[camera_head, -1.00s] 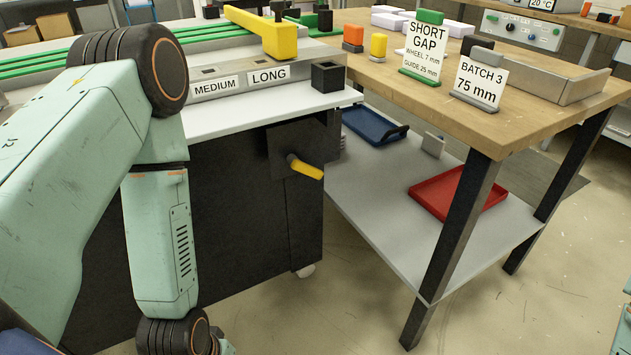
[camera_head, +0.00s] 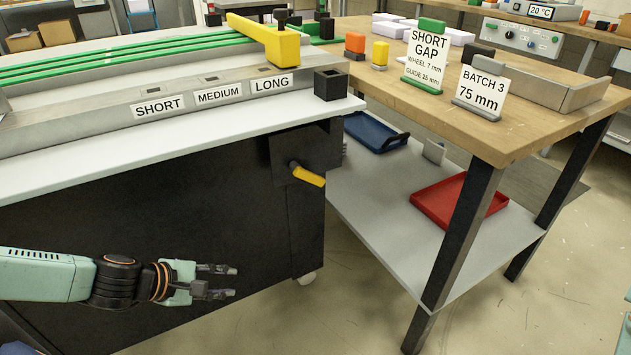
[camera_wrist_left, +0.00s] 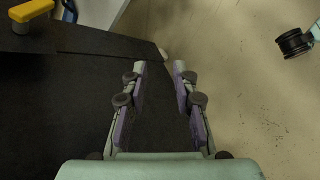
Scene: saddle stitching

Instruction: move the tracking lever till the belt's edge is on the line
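The yellow lever (camera_head: 307,175) sticks out from a black plate on the machine's end and points right and slightly down. Its yellow end also shows in the left wrist view (camera_wrist_left: 32,11), at the top left. Green belts (camera_head: 130,52) run along the machine top; I cannot make out an edge line there. My left gripper (camera_head: 234,281) is below and left of the lever, apart from it, in front of the black cabinet side. In the left wrist view its two fingers (camera_wrist_left: 160,68) are apart with nothing between them.
The black cabinet (camera_head: 150,215) stands close beside my left gripper. A wooden table (camera_head: 430,100) with sign cards stands to the right; its lower shelf (camera_head: 385,225) holds a red tray (camera_head: 455,197) and a blue tray (camera_head: 372,131).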

